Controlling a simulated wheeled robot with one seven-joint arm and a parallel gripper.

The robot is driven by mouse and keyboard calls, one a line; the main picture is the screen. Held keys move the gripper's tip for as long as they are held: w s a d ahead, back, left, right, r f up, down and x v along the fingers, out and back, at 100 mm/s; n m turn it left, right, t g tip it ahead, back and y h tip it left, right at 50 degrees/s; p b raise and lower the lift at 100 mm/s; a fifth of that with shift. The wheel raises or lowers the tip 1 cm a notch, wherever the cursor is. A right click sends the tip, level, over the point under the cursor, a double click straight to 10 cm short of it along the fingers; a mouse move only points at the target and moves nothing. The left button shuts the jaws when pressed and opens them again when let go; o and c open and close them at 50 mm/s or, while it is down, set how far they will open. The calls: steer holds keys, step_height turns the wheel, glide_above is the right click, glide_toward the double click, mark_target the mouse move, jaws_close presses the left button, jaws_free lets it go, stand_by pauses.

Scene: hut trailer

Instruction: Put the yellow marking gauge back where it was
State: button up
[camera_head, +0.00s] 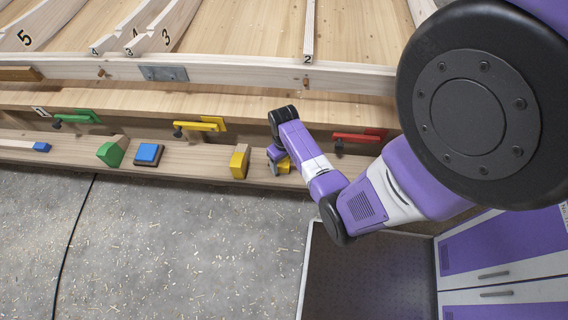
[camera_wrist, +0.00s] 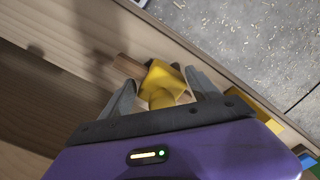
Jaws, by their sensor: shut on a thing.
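My gripper (camera_head: 279,160) is low over the front wooden ledge (camera_head: 205,160), right of a yellow-faced wooden block (camera_head: 239,161). In the wrist view, my gripper (camera_wrist: 160,90) has its two grey fingers on either side of a yellow piece (camera_wrist: 164,76), apparently the yellow marking gauge, and is shut on it. A brown wooden part (camera_wrist: 128,66) shows beside the yellow piece. In the head view only a little of the gauge (camera_head: 285,165) shows beside the gripper. I cannot tell whether it touches the ledge.
Along the ledge lie a green block (camera_head: 111,152), a blue-topped block (camera_head: 148,154) and a small blue piece (camera_head: 41,147). Green (camera_head: 82,117), yellow (camera_head: 198,126) and red (camera_head: 357,137) tools sit along the rail behind. The concrete floor (camera_head: 170,240) is in front.

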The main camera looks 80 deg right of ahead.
steer(key=shift+f, duration=0.45)
steer(key=shift+f, duration=0.1)
steer(key=o, duration=1.4)
steer(key=shift+o, duration=0.2)
